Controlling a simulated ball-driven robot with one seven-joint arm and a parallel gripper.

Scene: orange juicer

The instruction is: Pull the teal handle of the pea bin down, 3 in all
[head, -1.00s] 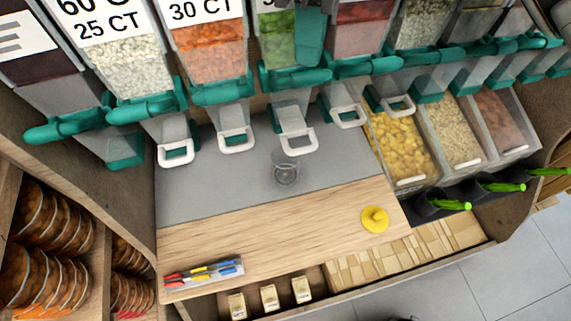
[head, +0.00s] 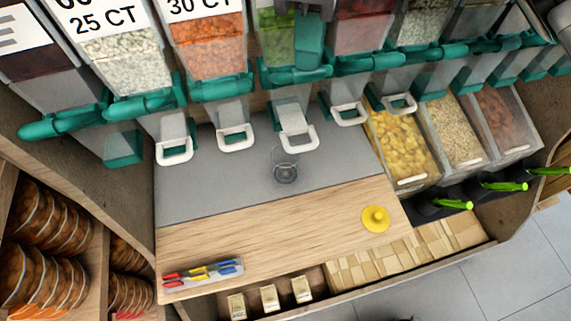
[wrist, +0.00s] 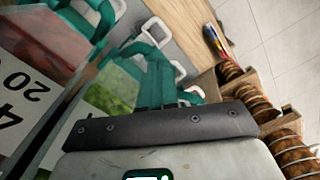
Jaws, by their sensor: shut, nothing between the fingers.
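The pea bin (head: 276,35) is the clear dispenser with green contents, at the top middle of the head view. Its teal handle (head: 310,42) stands upright at the bin's right side. In the wrist view the green contents (wrist: 115,90) show left of centre, with a teal part (wrist: 155,85) beside them. My gripper (wrist: 165,128) is a dark grey bar low in the wrist view, shut and empty. It overlaps the teal part in the picture; I cannot tell whether they touch. A clear glass (head: 285,170) stands below the pea bin's spout (head: 298,138).
Other dispensers with teal handles flank the pea bin, including an orange one (head: 209,50) and a white one (head: 143,60). Open bins (head: 400,145) stand at the right. The wooden counter (head: 270,240) is mostly clear, with a yellow knobbed disc (head: 375,219) and a marker tray (head: 203,275).

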